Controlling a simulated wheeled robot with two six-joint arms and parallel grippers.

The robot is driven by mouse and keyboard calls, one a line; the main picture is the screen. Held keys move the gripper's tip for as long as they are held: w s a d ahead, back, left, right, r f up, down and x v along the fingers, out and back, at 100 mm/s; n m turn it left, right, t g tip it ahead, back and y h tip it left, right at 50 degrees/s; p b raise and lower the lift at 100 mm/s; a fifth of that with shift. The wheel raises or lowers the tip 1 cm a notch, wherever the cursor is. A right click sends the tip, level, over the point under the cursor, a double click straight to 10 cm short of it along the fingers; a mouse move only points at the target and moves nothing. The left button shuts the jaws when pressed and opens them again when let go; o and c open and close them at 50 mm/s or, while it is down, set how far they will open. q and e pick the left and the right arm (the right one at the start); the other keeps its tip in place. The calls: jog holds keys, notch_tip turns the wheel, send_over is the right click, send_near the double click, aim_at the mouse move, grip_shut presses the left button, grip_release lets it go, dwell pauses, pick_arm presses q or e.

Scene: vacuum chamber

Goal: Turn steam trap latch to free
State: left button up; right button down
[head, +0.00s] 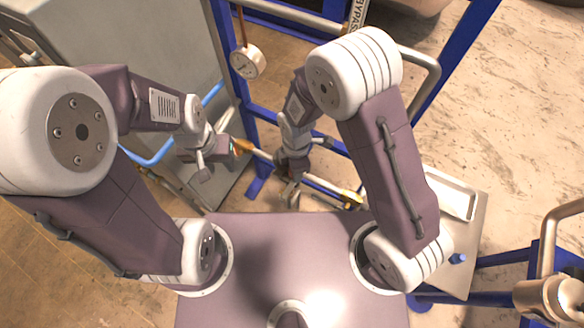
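A slim metal pipe (325,186) runs slantwise across the middle of the head view, with an orange-brass fitting (243,146) near its left end and a yellow-brass fitting (351,198) near its right end. I cannot make out which part is the steam trap latch. My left gripper (217,160) is beside the left fitting; its fingers look spread apart, with nothing seen between them. Whether it touches the fitting is unclear. My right gripper (290,183) is over the middle of the pipe. Its fingertips blend with the metal parts there, so its grip is unclear.
A blue frame (252,120) carries a round gauge (247,61) and a bypass label (357,14). A large grey cabinet (150,35) stands at the left. A white tray (452,193) lies at the right. Bent pipes (425,75) stand behind my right arm.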

jog(key=shift+w, duration=0.1)
dwell(0.3)
jog(key=c, duration=0.9)
grip_release()
jog(key=shift+r, duration=0.3)
notch_tip(320, 180, up, 9)
jog(key=shift+f+b, duration=0.2)
jog(key=shift+b, duration=0.45)
